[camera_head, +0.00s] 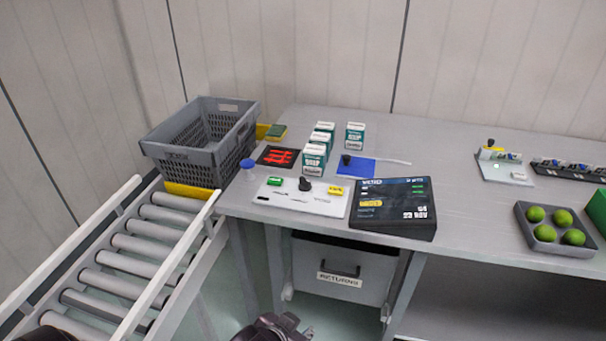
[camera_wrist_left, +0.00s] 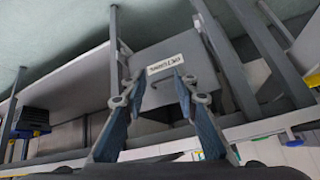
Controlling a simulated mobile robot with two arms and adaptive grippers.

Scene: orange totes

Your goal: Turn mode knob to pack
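A white control panel (camera_head: 320,205) lies near the front edge of the table, with a black knob (camera_head: 305,184) standing on it. A green patch sits at the panel's left and a yellow label at its right; the small lettering around the knob is too small to read. My left gripper (camera_head: 299,328) is at the bottom of the head view, below and in front of the table edge, well apart from the panel. In the left wrist view its two fingers (camera_wrist_left: 157,84) are spread with nothing between them. My right gripper is not in view.
A dark display (camera_head: 395,205) stands right of the panel. Several green-white boxes (camera_head: 314,158), a blue-topped piece (camera_head: 247,165) and a blue mat (camera_head: 355,169) surround it. A grey crate (camera_head: 190,160) and roller conveyor (camera_head: 125,260) are left. A returns bin (camera_head: 340,262) is below.

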